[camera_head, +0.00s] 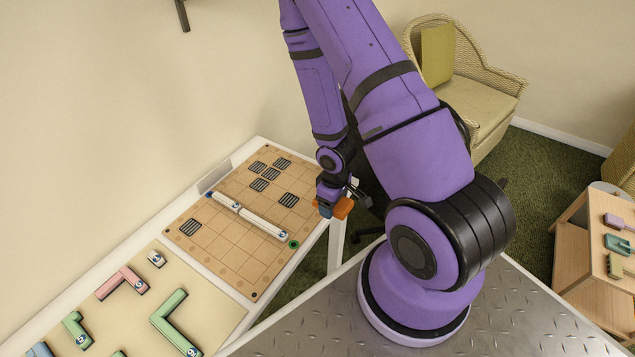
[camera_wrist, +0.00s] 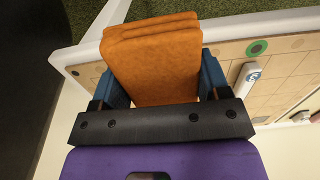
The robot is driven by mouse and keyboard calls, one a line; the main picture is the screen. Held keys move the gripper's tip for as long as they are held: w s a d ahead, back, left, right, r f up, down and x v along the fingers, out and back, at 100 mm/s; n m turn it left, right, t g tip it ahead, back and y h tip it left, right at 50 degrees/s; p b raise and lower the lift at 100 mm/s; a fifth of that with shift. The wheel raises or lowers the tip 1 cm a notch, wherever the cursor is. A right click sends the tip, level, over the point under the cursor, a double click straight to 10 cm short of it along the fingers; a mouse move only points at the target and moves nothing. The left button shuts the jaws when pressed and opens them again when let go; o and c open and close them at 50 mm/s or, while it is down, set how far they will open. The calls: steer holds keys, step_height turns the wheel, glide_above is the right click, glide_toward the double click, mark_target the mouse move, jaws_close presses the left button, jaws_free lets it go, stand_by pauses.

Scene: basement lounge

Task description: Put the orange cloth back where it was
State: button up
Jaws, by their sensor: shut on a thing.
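The orange cloth (camera_wrist: 152,62) is a folded, layered pad in the wrist view. My gripper (camera_wrist: 158,88) is shut on it, with a blue finger at each side. In the head view the cloth (camera_head: 343,208) shows as a small orange patch at my gripper (camera_head: 330,206), by the right edge of the white-framed table. The cloth looks held above the table's edge; its exact height cannot be told.
A wooden grid board (camera_head: 232,238) with dark striped squares and a long white bar lies on the table. A beige panel (camera_head: 110,318) with coloured pieces is nearer. A wicker chair (camera_head: 480,100) and a small wooden table (camera_head: 592,240) stand at right.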

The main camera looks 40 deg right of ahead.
steer(key=shift+d, duration=0.1)
glide_above(313, 183)
steer(key=s, duration=0.1)
steer(key=shift+f, duration=0.75)
steer(key=shift+w+d+f, duration=0.1)
steer(key=shift+w+f, duration=0.2)
steer(key=shift+w, duration=0.4)
step_height(313, 183, down, 2)
steer(key=shift+f, duration=0.3)
steer(key=shift+s+f, duration=0.2)
steer(key=shift+f, duration=0.35)
